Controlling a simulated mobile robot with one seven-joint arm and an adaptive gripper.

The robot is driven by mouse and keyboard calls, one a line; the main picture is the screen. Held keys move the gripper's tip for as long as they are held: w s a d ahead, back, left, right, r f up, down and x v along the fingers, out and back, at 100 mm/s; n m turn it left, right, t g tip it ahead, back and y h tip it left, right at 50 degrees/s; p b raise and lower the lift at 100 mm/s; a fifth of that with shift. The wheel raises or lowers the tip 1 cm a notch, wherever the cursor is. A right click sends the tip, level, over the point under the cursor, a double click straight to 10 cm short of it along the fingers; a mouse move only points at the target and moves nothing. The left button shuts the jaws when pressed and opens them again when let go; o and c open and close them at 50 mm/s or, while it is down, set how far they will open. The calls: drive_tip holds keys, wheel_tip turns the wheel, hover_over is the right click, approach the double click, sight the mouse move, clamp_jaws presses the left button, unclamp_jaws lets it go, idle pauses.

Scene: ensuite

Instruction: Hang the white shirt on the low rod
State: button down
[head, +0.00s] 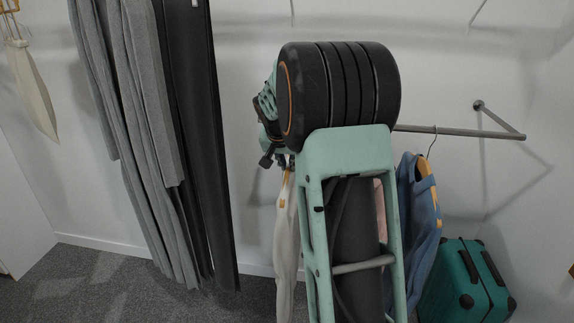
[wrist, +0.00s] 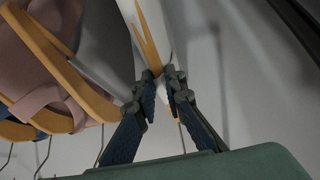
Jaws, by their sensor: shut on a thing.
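The white shirt (head: 286,235) hangs down left of my forearm in the head view, on a wooden hanger. In the wrist view the shirt (wrist: 172,20) and its wooden hanger (wrist: 147,38) run up from between my fingers. My gripper (wrist: 163,88) is shut on the hanger near its top; in the head view my arm mostly hides it. A thin hook (wrist: 182,140) shows beyond the fingers. The low rod (head: 455,131) shows right of my arm, fixed to the wall by a bracket; its left part is hidden. I cannot tell whether the hook touches the rod.
A blue garment (head: 425,205) on a wooden hanger hangs from the rod, right of my arm. A pink garment (wrist: 40,60) on a hanger is close left of my fingers in the wrist view. Long grey clothes (head: 130,130) hang at left. A teal suitcase (head: 463,280) stands at lower right.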

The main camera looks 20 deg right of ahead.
drive_tip(key=shift+w+d+f, duration=0.1)
drive_tip(key=shift+w+d, duration=0.1)
drive_tip(key=shift+w, duration=0.1)
drive_tip(key=shift+w+d+f+b, duration=0.1)
drive_tip(key=shift+w+f+b, duration=0.1)
drive_tip(key=shift+f+b, duration=0.35)
drive_tip(key=shift+w+d+f+b, duration=0.15)
drive_tip(key=shift+f+b, duration=0.15)
drive_tip(key=shift+f, duration=0.4)
drive_tip(key=c, duration=1.9)
unclamp_jaws()
drive_tip(key=shift+c, duration=0.2)
drive_tip(key=shift+s+a+f, duration=0.1)
